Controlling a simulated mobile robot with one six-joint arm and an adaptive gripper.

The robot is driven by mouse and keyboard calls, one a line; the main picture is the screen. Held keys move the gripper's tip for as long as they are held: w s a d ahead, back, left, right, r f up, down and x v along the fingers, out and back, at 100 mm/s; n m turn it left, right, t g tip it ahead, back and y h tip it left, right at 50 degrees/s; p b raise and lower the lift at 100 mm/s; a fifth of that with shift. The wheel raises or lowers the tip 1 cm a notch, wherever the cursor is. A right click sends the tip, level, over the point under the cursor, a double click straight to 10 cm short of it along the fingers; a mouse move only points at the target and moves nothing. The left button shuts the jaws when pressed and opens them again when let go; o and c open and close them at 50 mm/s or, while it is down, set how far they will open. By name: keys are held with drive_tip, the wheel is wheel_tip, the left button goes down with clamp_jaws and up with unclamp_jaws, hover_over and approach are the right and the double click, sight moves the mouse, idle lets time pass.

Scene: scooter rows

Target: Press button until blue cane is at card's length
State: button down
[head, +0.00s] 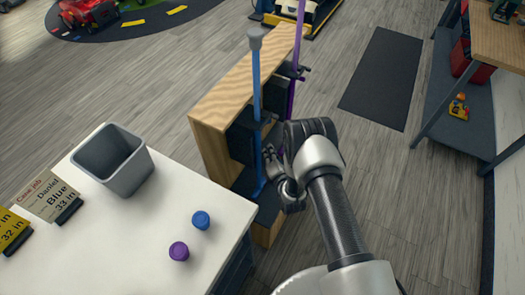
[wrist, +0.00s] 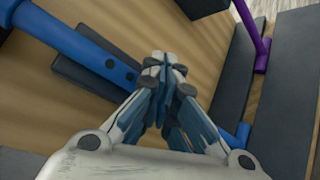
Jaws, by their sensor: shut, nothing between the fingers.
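The blue cane (head: 257,85) stands upright in a wooden rack (head: 225,100), with a grey top. In the wrist view a blue tube of the cane (wrist: 75,42) with dark holes runs across the upper left, in front of the wood. Another blue piece shows at lower right. My gripper (wrist: 167,68) is shut and empty, its tips beside the tube and apart from it in the picture. In the head view my gripper (head: 270,155) is close to the cane's lower part. The card (head: 50,196) reads "Cane job", Daniel, Blue, 33 in. I cannot make out the button's state.
A purple cane (head: 292,95) stands in the rack behind the blue one. The white table (head: 140,235) holds a grey bin (head: 125,172), a blue cap (head: 201,220), a purple cap (head: 179,251) and a yellow 32 in card (head: 14,232).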

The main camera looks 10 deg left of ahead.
drive_tip(key=shift+a+r, duration=0.15)
drive_tip(key=shift+a, duration=0.15)
drive_tip(key=shift+d, duration=0.1)
drive_tip(key=shift+s+d, duration=0.3)
drive_tip(key=shift+d, duration=0.65)
drive_tip(key=d, duration=0.1)
drive_tip(key=s+d, duration=0.1)
drive_tip(key=d, duration=0.1)
drive_tip(key=d+p, duration=0.1)
drive_tip(key=shift+s+d, duration=0.35)
idle(1.0)
